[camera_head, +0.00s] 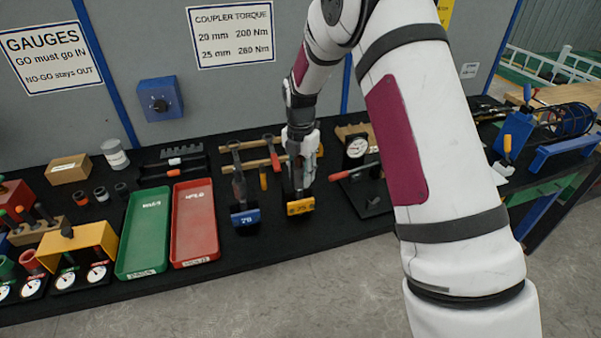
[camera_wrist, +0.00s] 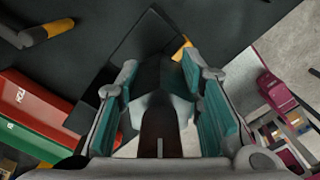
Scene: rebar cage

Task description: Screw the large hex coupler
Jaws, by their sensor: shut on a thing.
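My gripper (camera_head: 301,160) is over the stand with the yellow block (camera_head: 300,207), marked 25, and points down at it. In the wrist view its teal-padded fingers (camera_wrist: 162,95) are shut on a dark, faceted piece, the large hex coupler (camera_wrist: 162,75). A brown bar (camera_wrist: 160,130) runs in line with the coupler, between the fingers. In the head view my gripper largely hides the coupler, and I cannot tell how far it sits on the bar. A corner of the yellow block also shows in the wrist view (camera_wrist: 181,47).
A stand with a blue block (camera_head: 245,216), marked 20, is just left. Red (camera_head: 194,225) and green (camera_head: 142,235) trays lie further left. A dial gauge (camera_head: 356,147) and a red-handled tool (camera_head: 352,171) are close on the right. A wall sign (camera_head: 230,35) lists coupler torques.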

